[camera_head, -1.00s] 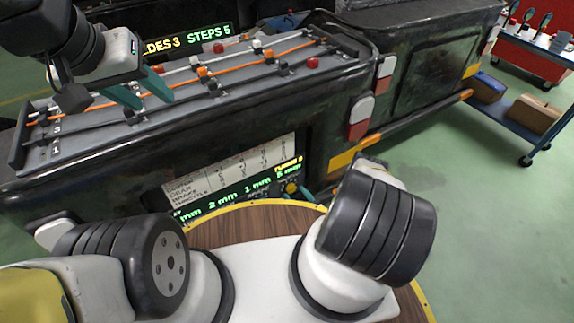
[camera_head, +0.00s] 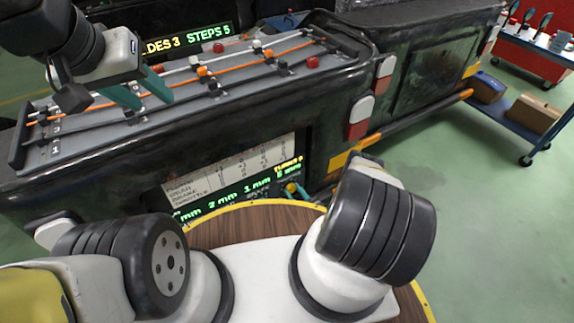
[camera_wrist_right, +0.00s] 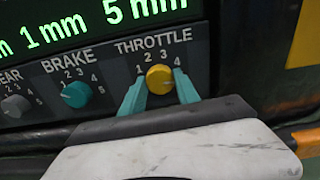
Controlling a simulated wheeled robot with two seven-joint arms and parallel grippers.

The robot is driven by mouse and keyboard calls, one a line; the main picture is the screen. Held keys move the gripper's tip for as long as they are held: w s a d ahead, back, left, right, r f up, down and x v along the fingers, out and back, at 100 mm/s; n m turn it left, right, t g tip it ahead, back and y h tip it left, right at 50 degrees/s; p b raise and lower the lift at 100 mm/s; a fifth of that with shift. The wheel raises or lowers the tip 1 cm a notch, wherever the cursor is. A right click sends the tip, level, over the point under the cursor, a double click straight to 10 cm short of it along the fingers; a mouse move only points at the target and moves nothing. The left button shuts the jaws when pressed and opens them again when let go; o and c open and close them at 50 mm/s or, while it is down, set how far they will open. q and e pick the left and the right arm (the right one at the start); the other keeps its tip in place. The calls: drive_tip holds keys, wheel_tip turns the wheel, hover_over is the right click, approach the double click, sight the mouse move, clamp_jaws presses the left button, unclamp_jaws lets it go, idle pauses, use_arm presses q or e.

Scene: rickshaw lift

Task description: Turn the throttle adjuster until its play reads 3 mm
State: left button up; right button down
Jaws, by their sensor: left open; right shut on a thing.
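The throttle adjuster is a round yellow knob (camera_wrist_right: 159,78) under the word THROTTLE, with a printed scale around it, in the right wrist view. My right gripper (camera_wrist_right: 160,88) has its teal fingers on either side of the knob and is shut on it. The green readout (camera_wrist_right: 142,10) above THROTTLE shows 5 mm. In the head view the panel readout (camera_head: 235,194) is partly cut off by my arm, and the right fingertips are barely visible. My left gripper (camera_head: 143,90) is open and empty above the grey cable tray (camera_head: 90,153).
The teal BRAKE knob (camera_wrist_right: 76,94) and grey GEAR knob (camera_wrist_right: 15,105) sit left of the throttle knob; 1 mm shows above BRAKE. Orange and white cables with red, white and black blocks run along the tray. A blue trolley (camera_head: 510,110) stands right; the green floor there is clear.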

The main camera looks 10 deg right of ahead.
drive_tip(key=shift+n, duration=0.3)
drive_tip(key=n, duration=0.3)
drive_tip(key=shift+d, duration=0.1)
drive_tip(key=n, duration=0.4)
drive_tip(key=shift+n, duration=0.3)
drive_tip(key=n, duration=0.3)
drive_tip(key=shift+n, duration=2.2)
drive_tip(key=shift+s, duration=0.1)
drive_tip(key=c, duration=0.9)
unclamp_jaws()
